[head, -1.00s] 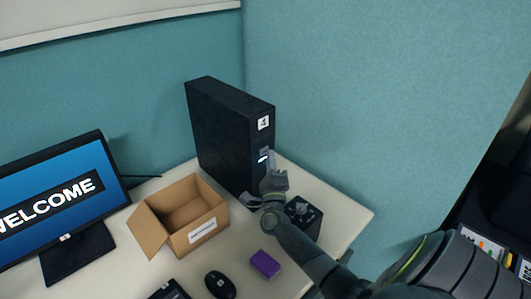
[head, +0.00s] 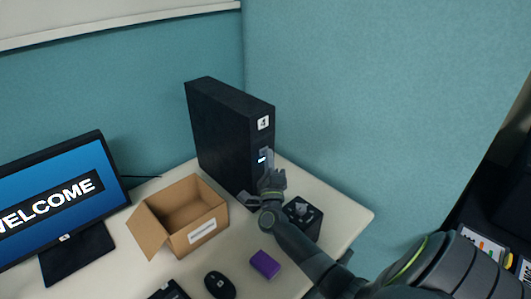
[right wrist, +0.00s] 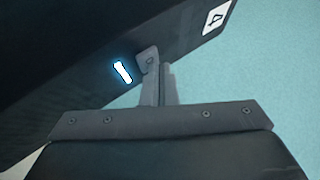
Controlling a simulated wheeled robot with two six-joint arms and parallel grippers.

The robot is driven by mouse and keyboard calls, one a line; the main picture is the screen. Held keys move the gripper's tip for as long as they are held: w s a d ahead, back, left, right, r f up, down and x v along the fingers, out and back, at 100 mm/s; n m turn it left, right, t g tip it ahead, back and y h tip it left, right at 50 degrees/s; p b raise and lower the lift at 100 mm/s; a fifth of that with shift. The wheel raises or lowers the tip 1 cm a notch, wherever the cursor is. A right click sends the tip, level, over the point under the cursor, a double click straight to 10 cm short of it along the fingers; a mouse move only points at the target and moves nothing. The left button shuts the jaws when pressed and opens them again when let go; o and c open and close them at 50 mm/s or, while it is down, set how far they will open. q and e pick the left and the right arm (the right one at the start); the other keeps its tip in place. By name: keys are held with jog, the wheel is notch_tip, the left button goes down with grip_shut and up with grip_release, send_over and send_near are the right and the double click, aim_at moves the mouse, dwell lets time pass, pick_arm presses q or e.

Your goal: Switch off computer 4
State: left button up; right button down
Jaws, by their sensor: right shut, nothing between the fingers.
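Computer 4 (head: 225,135) is a black tower standing upright on the desk, with a white "4" label high on its front. A lit white-blue light (head: 262,159) shows on its front; it also glows in the right wrist view (right wrist: 122,72). My right gripper (head: 268,170) is shut and empty, its fingertips at the tower's front beside the light. In the right wrist view the fingertips (right wrist: 150,60) overlap the tower's front just right of the light; I cannot tell whether they touch. The monitor (head: 60,195) shows "WELCOME". My left gripper is not in view.
An open cardboard box (head: 185,218) stands left of the tower. A black cube-shaped item (head: 306,220) stands beside my right arm. A purple block (head: 265,264) and a black mouse (head: 220,285) lie in front. The teal partition (head: 360,100) closes off the back.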

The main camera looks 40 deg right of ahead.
jog(key=shift+s+p, duration=0.35)
jog(key=shift+s, duration=0.5)
jog(key=s+p, duration=0.1)
jog(key=s, duration=0.5)
jog(key=shift+d+p, duration=0.3)
jog(key=shift+p, duration=0.1)
dwell(0.3)
